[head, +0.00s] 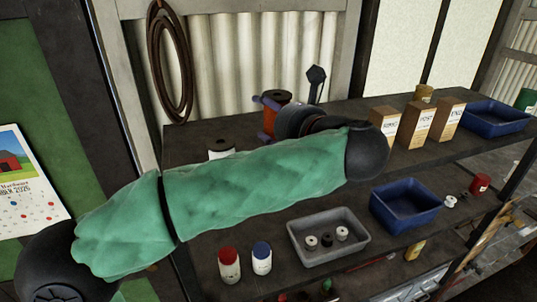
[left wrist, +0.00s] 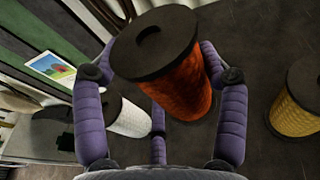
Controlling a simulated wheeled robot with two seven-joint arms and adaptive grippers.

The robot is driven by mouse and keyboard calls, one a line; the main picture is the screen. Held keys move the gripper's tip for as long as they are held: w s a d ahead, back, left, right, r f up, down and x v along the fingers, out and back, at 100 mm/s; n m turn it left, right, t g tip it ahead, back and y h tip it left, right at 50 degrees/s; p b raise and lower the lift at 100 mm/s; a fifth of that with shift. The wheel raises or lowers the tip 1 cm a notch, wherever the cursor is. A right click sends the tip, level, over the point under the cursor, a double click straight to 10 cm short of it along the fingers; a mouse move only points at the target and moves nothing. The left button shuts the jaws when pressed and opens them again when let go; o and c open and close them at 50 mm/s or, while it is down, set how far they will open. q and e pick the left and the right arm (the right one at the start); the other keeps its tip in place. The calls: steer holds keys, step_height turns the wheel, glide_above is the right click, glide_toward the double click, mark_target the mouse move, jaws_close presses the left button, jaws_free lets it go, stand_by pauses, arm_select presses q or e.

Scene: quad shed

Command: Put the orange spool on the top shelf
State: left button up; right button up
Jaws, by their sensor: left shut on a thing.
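The orange spool (head: 273,121) has dark end discs and stands upright at the shelf's back edge area in the head view. My left gripper (head: 266,118) is shut on it, with purple padded fingers around its side. In the left wrist view the orange spool (left wrist: 186,78) sits between the fingers of my left gripper (left wrist: 163,105). The top shelf (head: 345,114) is a dark board below and around it. I cannot tell whether the spool touches the board. My left forearm, in a green sleeve, hides part of the shelf. My right gripper is not in view.
A white spool (left wrist: 127,117) and a yellow spool (left wrist: 302,100) stand on either side in the wrist view. Several labelled boxes (head: 417,125) and a blue tray (head: 494,116) stand to the right. A lower shelf holds a grey tray (head: 328,252), a blue bin (head: 404,206) and bottles.

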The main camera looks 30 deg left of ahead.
arm_select(q)
steer(key=f, duration=0.3)
steer(key=shift+s+d+f+p, duration=0.25)
steer(key=shift+d+f+p, duration=0.05)
steer(key=shift+d+p, duration=0.05)
steer(key=shift+w+a+f, duration=0.1)
steer(key=shift+a+f, duration=0.05)
steer(key=shift+f, duration=0.15)
step_height(320, 180, down, 3)
steer(key=shift+f+p, duration=0.1)
steer(key=shift+p, duration=0.3)
steer(key=shift+f, duration=0.2)
steer(key=shift+f, duration=0.15)
steer(key=shift+f+b, duration=0.1)
steer(key=shift+b, duration=0.25)
steer(key=o, duration=1.3)
